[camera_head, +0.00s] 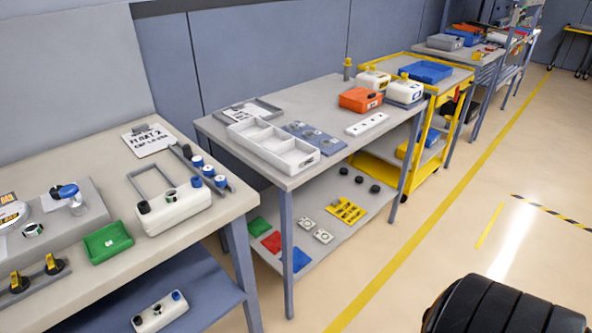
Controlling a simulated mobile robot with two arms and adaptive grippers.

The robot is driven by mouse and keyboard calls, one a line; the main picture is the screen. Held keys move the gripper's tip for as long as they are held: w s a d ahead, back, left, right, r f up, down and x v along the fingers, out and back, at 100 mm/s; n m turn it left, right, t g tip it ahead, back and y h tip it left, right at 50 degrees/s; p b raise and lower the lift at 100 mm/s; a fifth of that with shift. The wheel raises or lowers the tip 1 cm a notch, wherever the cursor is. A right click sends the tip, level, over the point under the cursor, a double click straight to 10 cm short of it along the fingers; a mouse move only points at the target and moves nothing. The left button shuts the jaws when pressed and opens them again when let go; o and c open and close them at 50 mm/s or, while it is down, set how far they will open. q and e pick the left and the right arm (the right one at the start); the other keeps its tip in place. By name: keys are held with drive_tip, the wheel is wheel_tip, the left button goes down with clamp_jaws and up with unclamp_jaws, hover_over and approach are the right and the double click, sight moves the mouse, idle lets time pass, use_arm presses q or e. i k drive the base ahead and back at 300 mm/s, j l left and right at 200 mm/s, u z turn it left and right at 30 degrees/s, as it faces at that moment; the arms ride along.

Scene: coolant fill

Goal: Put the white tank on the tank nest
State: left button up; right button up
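A white tank (174,212) with a black cap and an open-looking round port lies on the left bench. It is at the front end of a thin grey rectangular frame (139,187), which may be the tank nest; whether it is seated in it I cannot tell. Another grey frame (273,106) lies at the back of the middle table. Neither of my grippers shows.
The middle table (322,187) holds a white divided tray (274,150) and an orange box (360,100). Open floor lies at right.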

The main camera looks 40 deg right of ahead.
sight(154, 186)
drive_tip(key=i+l+u, duration=0.2)
drive_tip(key=l, duration=0.15)
drive_tip(key=i+l+u, duration=0.2)
drive_tip(key=l, duration=0.2)
drive_tip(key=i+l+u, duration=0.2)
drive_tip(key=l, duration=0.2)
